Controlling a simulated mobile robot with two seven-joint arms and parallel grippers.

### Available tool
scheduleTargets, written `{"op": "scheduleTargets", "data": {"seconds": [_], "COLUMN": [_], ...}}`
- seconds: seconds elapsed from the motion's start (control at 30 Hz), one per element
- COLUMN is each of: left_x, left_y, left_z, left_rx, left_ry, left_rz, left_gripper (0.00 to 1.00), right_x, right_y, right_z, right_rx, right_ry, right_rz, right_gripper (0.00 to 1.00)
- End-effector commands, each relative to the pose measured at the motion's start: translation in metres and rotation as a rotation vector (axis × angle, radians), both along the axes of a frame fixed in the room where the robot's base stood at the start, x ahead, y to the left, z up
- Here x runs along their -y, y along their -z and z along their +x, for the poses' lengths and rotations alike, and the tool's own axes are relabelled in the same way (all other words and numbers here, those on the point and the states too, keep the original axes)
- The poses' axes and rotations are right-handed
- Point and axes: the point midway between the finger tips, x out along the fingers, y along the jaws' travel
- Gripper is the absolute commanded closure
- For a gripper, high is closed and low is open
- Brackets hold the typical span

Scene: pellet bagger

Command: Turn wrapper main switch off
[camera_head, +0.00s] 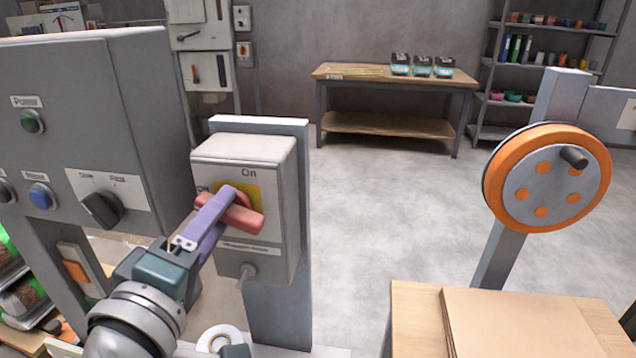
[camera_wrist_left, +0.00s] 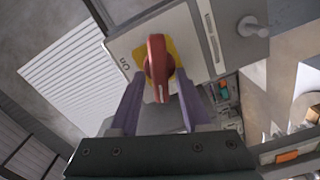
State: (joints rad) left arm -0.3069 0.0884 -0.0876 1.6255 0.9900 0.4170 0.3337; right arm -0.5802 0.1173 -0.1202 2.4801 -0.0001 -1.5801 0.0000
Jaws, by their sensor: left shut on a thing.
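The wrapper main switch is a pale grey box (camera_head: 278,165) on a post, with a yellow plate and a red rotary handle (camera_head: 245,217). "On" is printed above the plate; a label at its left is mostly covered by my gripper. The handle lies crosswise, nearly level with a slight slope down to the right, not pointing up at "On". My left gripper (camera_head: 232,200) is shut on the red handle, its purple fingers over the handle's middle. In the left wrist view the handle (camera_wrist_left: 157,62) stands between the two fingertips. My right gripper is not in view.
A grey control cabinet (camera_head: 95,75) with a green button, a blue button and a black selector knob (camera_head: 102,208) stands close at the left of the switch. An orange-rimmed handwheel (camera_head: 548,178) and a wooden table (camera_head: 415,310) are at the right. Open floor lies behind.

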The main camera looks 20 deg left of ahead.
Motion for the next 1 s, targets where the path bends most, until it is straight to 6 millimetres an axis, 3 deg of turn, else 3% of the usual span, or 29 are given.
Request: {"op": "scheduleTargets", "data": {"seconds": [0.43,1.0], "left_x": [-0.0005,-0.0007], "left_y": [0.0019,0.0021], "left_z": [-0.0001,-0.0001], "left_rx": [0.071,0.088], "left_ry": [0.000,0.000], "left_rz": [-0.284,-0.358], "left_gripper": [1.00,1.00], "right_x": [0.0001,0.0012], "right_y": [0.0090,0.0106], "right_z": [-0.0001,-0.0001], "right_rx": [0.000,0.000], "right_ry": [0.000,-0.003], "right_rz": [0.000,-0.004], "right_gripper": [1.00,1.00]}}
